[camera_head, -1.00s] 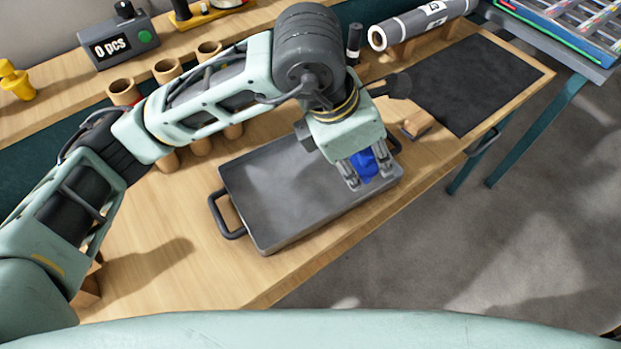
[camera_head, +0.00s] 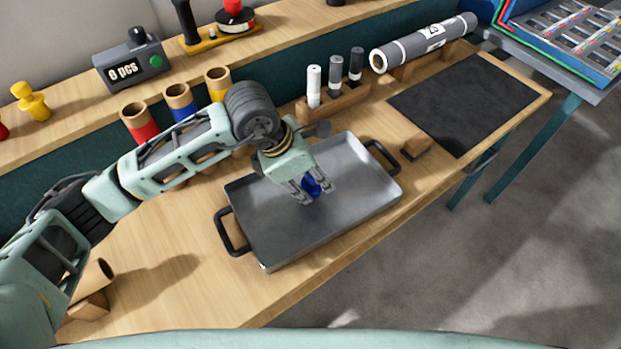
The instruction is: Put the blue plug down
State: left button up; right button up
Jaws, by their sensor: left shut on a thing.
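The blue plug (camera_head: 312,187) is between the fingers of my left gripper (camera_head: 315,194), which is shut on it. The gripper points down over the middle of the grey metal tray (camera_head: 300,231), inside its rim as seen from above. I cannot tell whether the plug touches the tray floor. The fingers and palm hide part of the plug. The tray has black handles at its two ends and holds nothing else that shows. My right gripper is not in view.
Tubes with red, blue and yellow bands (camera_head: 183,103) stand behind the tray. A wooden rack (camera_head: 333,104) holds markers. A black mat (camera_head: 463,104) and a small wooden block (camera_head: 416,147) lie to the right. A grey roll (camera_head: 425,42) lies at the back. A counter box (camera_head: 131,64) stands on the shelf.

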pick_arm(q)
jog(key=shift+f, duration=0.65)
jog(key=shift+f, duration=0.15)
jog(key=o, duration=1.2)
jog(key=shift+c, duration=0.2)
